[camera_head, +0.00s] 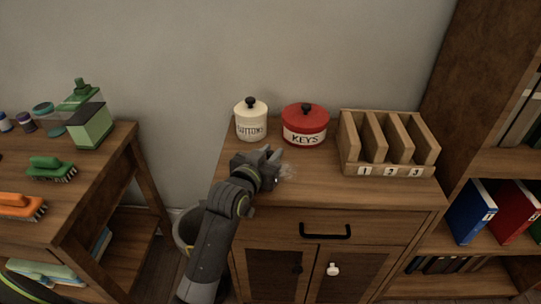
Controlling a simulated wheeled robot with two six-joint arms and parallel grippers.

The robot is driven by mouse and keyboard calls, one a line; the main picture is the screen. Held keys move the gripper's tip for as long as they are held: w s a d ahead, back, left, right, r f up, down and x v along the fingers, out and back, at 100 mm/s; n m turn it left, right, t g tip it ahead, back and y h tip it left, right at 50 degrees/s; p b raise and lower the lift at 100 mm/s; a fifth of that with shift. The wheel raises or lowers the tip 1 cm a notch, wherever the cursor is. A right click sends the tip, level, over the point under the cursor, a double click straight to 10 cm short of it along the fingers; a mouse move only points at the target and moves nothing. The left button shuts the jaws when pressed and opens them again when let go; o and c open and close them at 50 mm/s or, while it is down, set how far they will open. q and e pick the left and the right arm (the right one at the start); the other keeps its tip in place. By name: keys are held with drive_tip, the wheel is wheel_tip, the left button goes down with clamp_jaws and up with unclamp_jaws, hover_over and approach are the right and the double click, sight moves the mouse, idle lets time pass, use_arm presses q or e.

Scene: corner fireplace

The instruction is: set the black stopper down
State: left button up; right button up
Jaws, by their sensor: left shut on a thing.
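My left gripper (271,155) is low over the left front of the wooden cabinet top (320,187), in front of the cream and red tins. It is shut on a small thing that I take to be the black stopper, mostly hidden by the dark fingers. I cannot tell whether it touches the cabinet top. A faint, clear, glass-like thing (288,172) shows just right of the fingertips; its shape is hard to make out. My right gripper is not in view.
A cream "BUTTONS" tin (251,127) and a red "KEYS" tin (305,130) stand behind the gripper. A numbered wooden sorter (385,170) stands to the right. The cabinet's front right top is clear. A table with brushes (48,168) is at left.

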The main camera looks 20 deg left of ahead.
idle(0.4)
use_arm(q)
drive_tip(key=o, duration=0.9)
drive_tip(key=shift+f, duration=0.15)
drive_tip(key=shift+o, duration=0.2)
